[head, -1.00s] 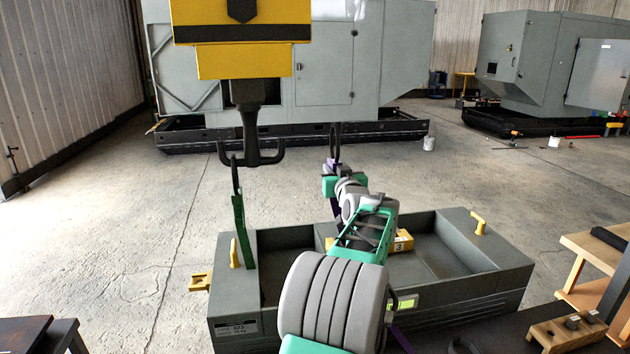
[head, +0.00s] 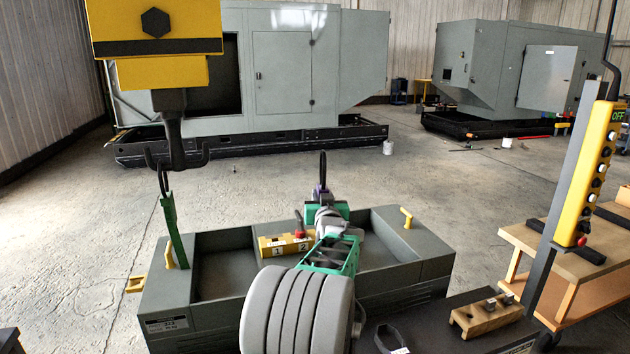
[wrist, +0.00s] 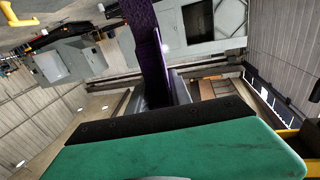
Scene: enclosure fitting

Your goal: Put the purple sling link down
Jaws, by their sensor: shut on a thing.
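My gripper (head: 325,208) is shut on the purple sling link (head: 318,191), whose black ring (head: 322,168) stands up above the jaws in the head view. In the wrist view the purple strap (wrist: 145,40) rises behind the green finger pad (wrist: 180,150); its lower end is hidden. The gripper is over the grey crate (head: 418,240). I cannot tell its height above it. A green sling link (head: 174,230) hangs from the left side of the black crane hook (head: 175,145), at the crate's left end.
A yellow numbered rack (head: 272,246) with a red-topped item sits in the crate, partly behind my arm. A yellow pendant (head: 588,175) stands at right. A wooden block (head: 485,316) lies on a dark surface, front right. A wooden bench (head: 530,240) is beyond it. Grey enclosures stand behind open floor.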

